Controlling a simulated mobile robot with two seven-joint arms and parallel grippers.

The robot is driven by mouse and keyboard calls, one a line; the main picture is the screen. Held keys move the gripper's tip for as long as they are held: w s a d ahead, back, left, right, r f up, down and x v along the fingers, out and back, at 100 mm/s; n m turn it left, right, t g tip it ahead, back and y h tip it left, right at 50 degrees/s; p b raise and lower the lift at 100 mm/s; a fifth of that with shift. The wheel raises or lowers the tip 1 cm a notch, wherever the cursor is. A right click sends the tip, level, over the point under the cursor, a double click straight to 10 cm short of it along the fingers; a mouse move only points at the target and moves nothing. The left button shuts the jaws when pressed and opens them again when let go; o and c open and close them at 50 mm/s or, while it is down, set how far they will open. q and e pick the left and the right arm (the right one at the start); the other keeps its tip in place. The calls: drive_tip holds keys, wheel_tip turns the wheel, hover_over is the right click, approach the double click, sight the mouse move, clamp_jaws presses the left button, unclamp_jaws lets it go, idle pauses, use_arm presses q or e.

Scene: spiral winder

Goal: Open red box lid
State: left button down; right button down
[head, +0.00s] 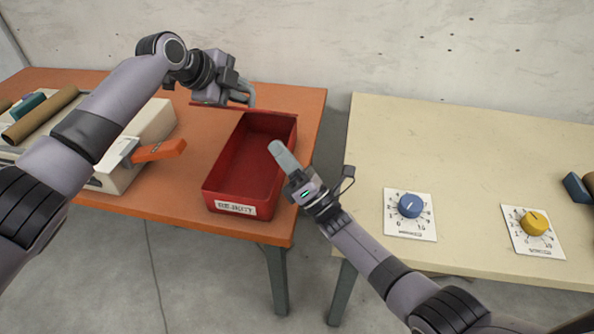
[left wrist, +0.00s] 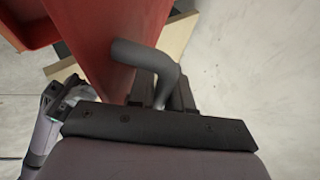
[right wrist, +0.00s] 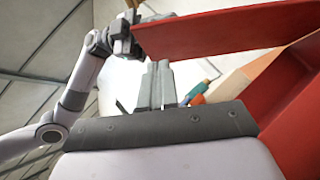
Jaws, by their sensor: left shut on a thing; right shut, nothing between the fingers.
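The red box (head: 212,190) stands on the orange table with its top open and its inside showing empty. Its red lid (head: 213,105) is raised and shows almost edge-on at the box's far side. It is a broad red panel in the left wrist view (left wrist: 100,40) and the right wrist view (right wrist: 230,32). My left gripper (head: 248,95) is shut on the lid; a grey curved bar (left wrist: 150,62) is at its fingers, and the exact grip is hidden. My right gripper (head: 276,148) is shut and empty over the box's right side; its fingers show below the lid (right wrist: 157,84).
A pale machine with an orange lever (head: 158,150) stands left of the box. A brown tube (head: 40,115) lies farther left. A cream table (head: 450,140) on the right carries a blue dial (head: 410,205) and a yellow dial (head: 535,223). A gap separates the tables.

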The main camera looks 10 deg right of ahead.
drive_tip(key=shift+w+d+r, duration=0.1)
drive_tip(key=shift+w+r, duration=0.6)
drive_tip(key=shift+r, duration=0.25)
drive_tip(key=shift+w+d+r, duration=0.1)
drive_tip(key=shift+w+r, duration=0.6)
drive_tip(key=shift+r, duration=0.25)
